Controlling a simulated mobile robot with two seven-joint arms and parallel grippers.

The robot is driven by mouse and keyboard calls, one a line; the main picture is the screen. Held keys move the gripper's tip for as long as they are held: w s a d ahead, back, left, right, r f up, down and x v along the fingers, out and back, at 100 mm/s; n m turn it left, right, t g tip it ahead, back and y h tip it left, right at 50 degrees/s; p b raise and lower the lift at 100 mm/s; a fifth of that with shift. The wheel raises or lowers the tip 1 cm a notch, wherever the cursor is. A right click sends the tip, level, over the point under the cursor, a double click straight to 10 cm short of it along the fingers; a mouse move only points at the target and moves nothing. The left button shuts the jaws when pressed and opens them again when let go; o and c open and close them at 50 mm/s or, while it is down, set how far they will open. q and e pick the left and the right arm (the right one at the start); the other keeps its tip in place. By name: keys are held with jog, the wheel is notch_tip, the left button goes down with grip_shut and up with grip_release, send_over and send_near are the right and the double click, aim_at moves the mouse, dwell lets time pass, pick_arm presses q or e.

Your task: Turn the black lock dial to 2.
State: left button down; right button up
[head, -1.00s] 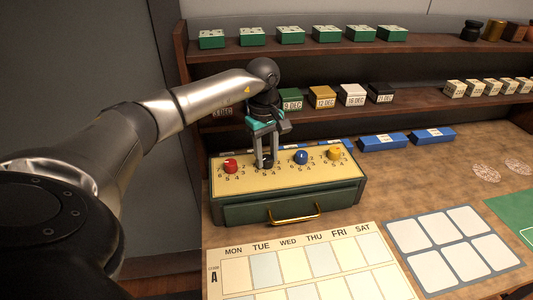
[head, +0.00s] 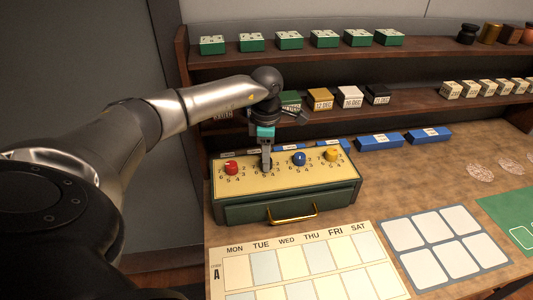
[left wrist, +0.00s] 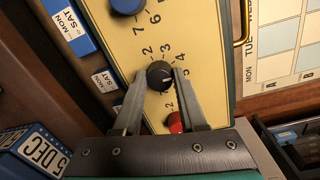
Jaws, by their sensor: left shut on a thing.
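The black lock dial (left wrist: 159,76) is on the cream top of a green lock box (head: 290,207), between the red dial (head: 232,168) and the blue dial (head: 299,158). A small pale mark shows on its face, but I cannot tell for sure which number it points to. Numbers are printed around it. My left gripper (head: 267,166) points down onto the black dial and is shut on it, one finger on each side. In the head view the fingers mostly hide the dial. My right gripper is not in view.
A yellow dial (head: 332,154) is at the right end of the box. A brass handle (head: 293,214) is on its front. Blue boxes (head: 380,140) lie behind, and shelves with small boxes stand at the back. A weekday board (head: 300,265) lies in front.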

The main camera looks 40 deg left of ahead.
pick_arm(q)
jog(key=n+p, duration=0.1)
jog(key=n, duration=0.3)
jog(key=shift+r+n, duration=0.1)
jog(key=shift+n, duration=0.2)
jog(key=n+p, duration=0.2)
jog(key=n, duration=0.3)
jog(key=shift+a+n, duration=0.1)
jog(key=shift+n, duration=0.2)
jog(key=n+p, duration=0.2)
jog(key=n, duration=0.3)
jog(key=shift+g, duration=0.3)
jog(key=shift+w+n+p, duration=0.1)
jog(key=shift+n+p, duration=1.15)
jog(key=shift+n, duration=1.45)
jog(key=shift+c, duration=2.3)
grip_release()
